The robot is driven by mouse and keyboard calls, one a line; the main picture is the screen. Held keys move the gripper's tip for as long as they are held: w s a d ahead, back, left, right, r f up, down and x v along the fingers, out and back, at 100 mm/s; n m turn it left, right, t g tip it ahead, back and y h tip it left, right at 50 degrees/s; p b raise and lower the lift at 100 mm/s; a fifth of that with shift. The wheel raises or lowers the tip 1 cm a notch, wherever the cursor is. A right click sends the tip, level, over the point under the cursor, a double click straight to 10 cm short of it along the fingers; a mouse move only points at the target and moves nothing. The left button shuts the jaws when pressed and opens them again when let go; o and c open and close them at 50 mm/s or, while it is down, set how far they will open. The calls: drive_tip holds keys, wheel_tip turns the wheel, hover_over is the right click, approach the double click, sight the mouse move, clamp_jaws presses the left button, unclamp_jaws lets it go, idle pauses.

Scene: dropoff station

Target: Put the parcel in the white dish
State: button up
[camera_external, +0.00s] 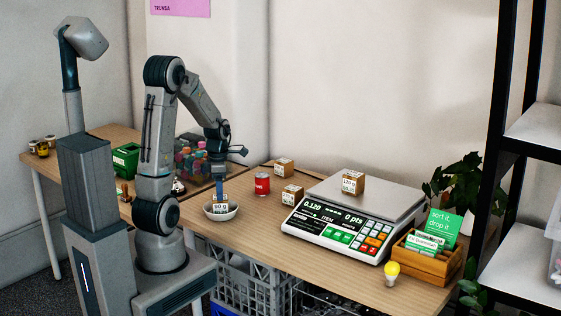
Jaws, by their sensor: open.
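A small brown parcel (220,209) with a white label reading 90 g sits in the white dish (222,217), near the left part of the table. My gripper (219,195) points down right over this parcel, with its jaws open. Its fingertips are close to the parcel's top; I cannot tell whether they touch it. Another parcel (353,182), labelled 120 g, stands on the scale. Two more parcels, one in front (292,195) and one farther back (284,168), stand on the table left of the scale.
The scale (345,232) reads 0.120. A red can (262,183) stands between the dish and the parcels. A wooden box (427,257) with green cards and a light bulb (391,273) are at the right. A container of colourful items (192,160) stands behind the arm.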

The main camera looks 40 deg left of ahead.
wheel_tip(320, 180, up, 6)
drive_tip(key=shift+f+p, duration=0.1)
drive_tip(key=shift+p, duration=0.2)
drive_tip(key=shift+r, duration=0.3)
drive_tip(key=s+d+r+m+t, duration=0.1)
drive_tip(key=s+d+m, duration=0.3)
drive_tip(key=m, duration=0.9)
drive_tip(key=s+d+r+m+t, duration=0.1)
drive_tip(key=s+d+r+m, duration=0.3)
drive_tip(key=m, duration=1)
drive_tip(key=s, duration=0.2)
drive_tip(key=shift+s, duration=0.3)
